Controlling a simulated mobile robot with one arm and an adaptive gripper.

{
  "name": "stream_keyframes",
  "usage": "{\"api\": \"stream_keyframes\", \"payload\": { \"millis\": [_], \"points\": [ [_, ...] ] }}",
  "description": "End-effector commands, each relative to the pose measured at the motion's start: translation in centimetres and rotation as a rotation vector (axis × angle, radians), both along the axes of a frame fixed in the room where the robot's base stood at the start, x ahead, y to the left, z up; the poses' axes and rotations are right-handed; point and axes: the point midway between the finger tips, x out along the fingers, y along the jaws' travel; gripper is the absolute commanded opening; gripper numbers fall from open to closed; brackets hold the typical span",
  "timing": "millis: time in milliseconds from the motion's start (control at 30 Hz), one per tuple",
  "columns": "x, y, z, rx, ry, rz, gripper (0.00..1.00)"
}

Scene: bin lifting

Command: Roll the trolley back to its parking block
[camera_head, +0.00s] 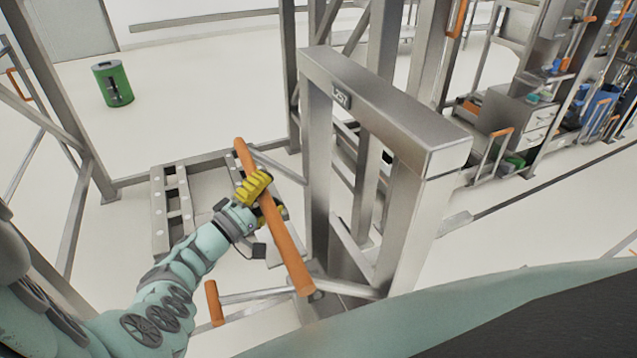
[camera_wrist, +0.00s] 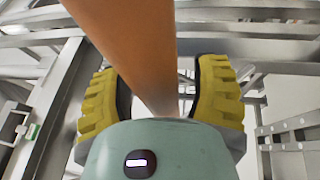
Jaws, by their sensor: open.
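The trolley is a grey metal frame (camera_head: 318,150) with a label plate on its top beam and a long orange handle bar (camera_head: 285,250) on its near left side. My gripper (camera_head: 265,199) is at the upper half of this bar, with yellow finger pads on either side of it. In the wrist view the orange bar (camera_wrist: 140,45) runs between the two open pads of my gripper (camera_wrist: 158,100), with gaps at the sides. I cannot tell whether the palm touches the bar. A low metal frame (camera_head: 158,215) lies on the floor to the left; I cannot tell whether it is the parking block.
A shorter orange grip (camera_head: 214,303) sticks up at the lower left of the trolley. A green bin (camera_head: 112,84) stands on open floor at the back left. Metal posts (camera_head: 72,215) rise at the left. Shelving with a drawer cabinet (camera_head: 520,118) stands at the right.

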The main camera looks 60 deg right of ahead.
Motion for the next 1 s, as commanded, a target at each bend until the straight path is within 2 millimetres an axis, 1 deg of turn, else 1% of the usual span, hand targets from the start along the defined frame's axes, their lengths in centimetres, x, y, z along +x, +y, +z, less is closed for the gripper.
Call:
{"api": "stream_keyframes", "payload": {
  "millis": [167, 400, 500, 600, 767, 1000],
  "points": [
    [0.5, 2.4, -0.6, 0.006, 0.002, 0.009, 0.61],
    [1.4, 7.6, -1.5, 0.006, 0.001, 0.012, 0.61],
    [1.6, 9.2, -1.8, 0.005, 0.002, 0.009, 0.61],
    [1.8, 10.4, -2.0, 0.006, 0.002, 0.01, 0.61],
    [1.9, 11.3, -2.1, 0.004, 0.002, 0.007, 0.61],
    [1.9, 11.4, -2.2, 0.003, 0.002, 0.007, 0.61]
  ]
}}
